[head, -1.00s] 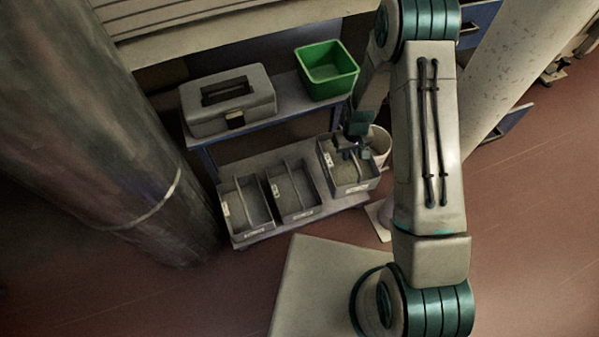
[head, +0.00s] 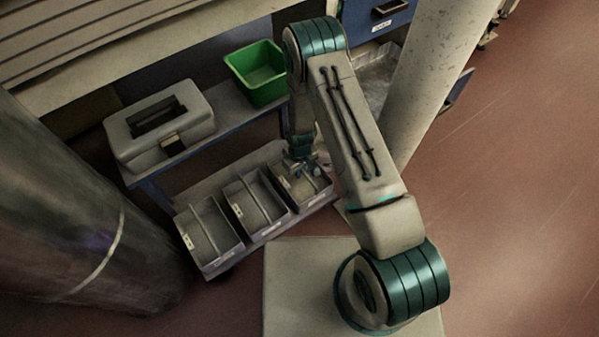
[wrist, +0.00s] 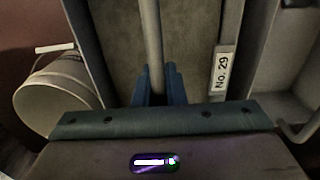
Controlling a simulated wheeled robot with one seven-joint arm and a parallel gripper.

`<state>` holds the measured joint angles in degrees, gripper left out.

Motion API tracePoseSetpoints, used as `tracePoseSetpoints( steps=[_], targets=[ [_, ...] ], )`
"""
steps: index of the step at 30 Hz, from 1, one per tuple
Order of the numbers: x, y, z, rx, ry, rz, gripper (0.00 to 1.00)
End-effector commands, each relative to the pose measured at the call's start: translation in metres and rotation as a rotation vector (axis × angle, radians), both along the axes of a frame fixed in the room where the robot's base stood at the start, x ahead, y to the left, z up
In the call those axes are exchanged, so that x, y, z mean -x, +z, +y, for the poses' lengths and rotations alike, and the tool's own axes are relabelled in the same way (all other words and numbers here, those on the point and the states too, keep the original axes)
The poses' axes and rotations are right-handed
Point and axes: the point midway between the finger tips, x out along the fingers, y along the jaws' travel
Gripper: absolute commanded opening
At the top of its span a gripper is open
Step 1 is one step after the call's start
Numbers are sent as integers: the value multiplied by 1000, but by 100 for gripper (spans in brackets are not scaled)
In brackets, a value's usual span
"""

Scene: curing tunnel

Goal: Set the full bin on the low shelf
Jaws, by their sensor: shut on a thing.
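Three grey bins with bar handles stand in a row at the low shelf (head: 222,264): a left bin (head: 211,239), a middle bin (head: 250,209) and a right bin (head: 315,194). My gripper (head: 299,168) is over the right bin. In the wrist view my gripper (wrist: 158,88) is shut on this bin's handle bar (wrist: 151,35).
A grey toolbox (head: 160,125) and a green tub (head: 257,75) stand on the upper shelf (head: 228,105). A pale column (head: 440,75) rises at right, a large dark pipe (head: 80,220) at left. A white bucket (wrist: 62,108) is close beside the held bin.

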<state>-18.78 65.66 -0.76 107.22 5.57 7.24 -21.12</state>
Motion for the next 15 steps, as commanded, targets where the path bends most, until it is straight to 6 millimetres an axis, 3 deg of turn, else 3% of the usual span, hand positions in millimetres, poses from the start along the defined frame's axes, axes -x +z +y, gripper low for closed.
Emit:
tracePoseSetpoints(
  steps=[10,13,15],
  targets=[
    [-1,-4,0,0,-1,-2,0],
    [-1,-3,0,-1,-1,-2,32],
    [-1,-3,0,-1,-1,-2,32]
  ],
)
